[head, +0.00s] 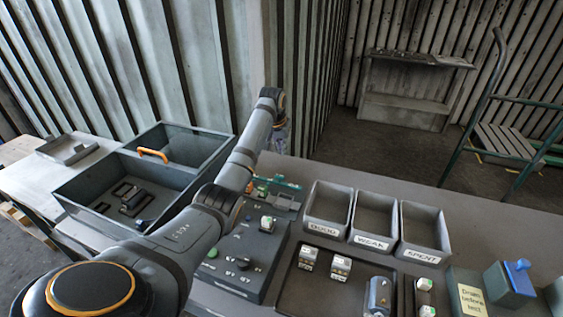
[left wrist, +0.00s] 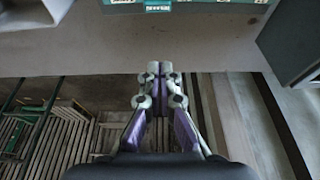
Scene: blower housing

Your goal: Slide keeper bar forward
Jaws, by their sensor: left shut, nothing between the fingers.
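I cannot tell for sure which part is the keeper bar. A teal-edged fixture (head: 283,183) stands on the table behind the dark control box (head: 236,262), partly hidden by my left arm. A teal strip with a small label (left wrist: 158,6) shows at the top edge in the left wrist view. My left gripper (head: 281,138) hangs beyond the fixture, near the far table edge. In the left wrist view its fingertips (left wrist: 160,78) are together and empty, apart from the teal strip. My right gripper is in neither view.
A grey two-part bin (head: 100,180) with an orange handle (head: 153,154) is at left. Trays marked GOOD (head: 323,229), WEAK (head: 371,242) and SPENT (head: 422,256) stand at right. A dark box (left wrist: 290,40) is right in the wrist view.

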